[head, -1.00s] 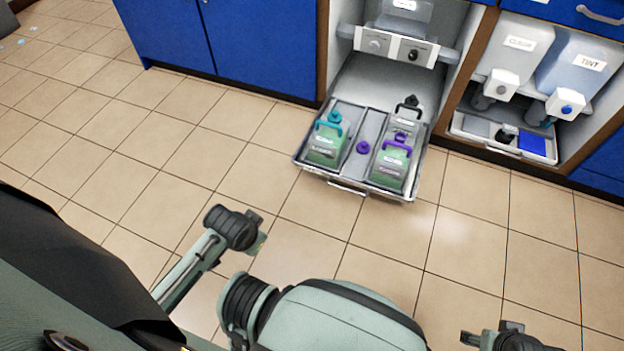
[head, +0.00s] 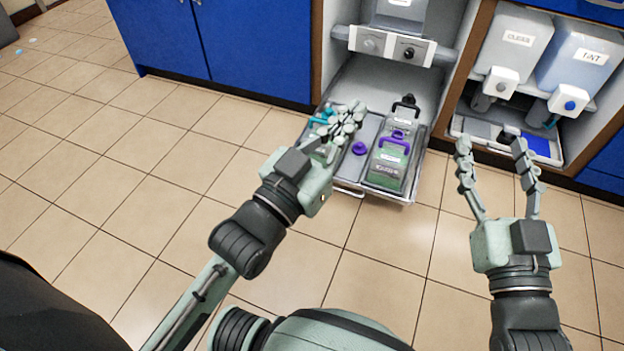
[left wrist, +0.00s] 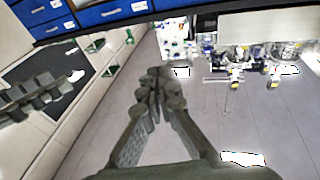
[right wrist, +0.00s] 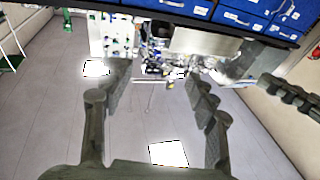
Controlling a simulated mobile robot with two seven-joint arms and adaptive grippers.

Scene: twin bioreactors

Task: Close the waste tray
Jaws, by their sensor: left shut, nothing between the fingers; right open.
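The waste tray (head: 351,172) is a grey metal tray pulled out of the open cabinet bay in the head view, its front jutting over the floor. In it, a green bottle with a purple handle (head: 388,168) stands at the right front, a black-handled bottle (head: 405,108) behind it. A purple cap (head: 359,148) lies in the middle. My left gripper (head: 350,110) is shut and empty, over the tray's left part, hiding most of the teal-handled bottle (head: 322,115). I cannot tell if it touches anything. My right gripper (head: 490,141) is open and empty, right of the tray.
A grey unit with two knobs (head: 390,46) is above the tray. The bay to the right holds two tanks (head: 515,40) over another tray (head: 483,128), inside the cabinet. Blue cabinet doors (head: 250,50) stand at left. The tiled floor in front is clear.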

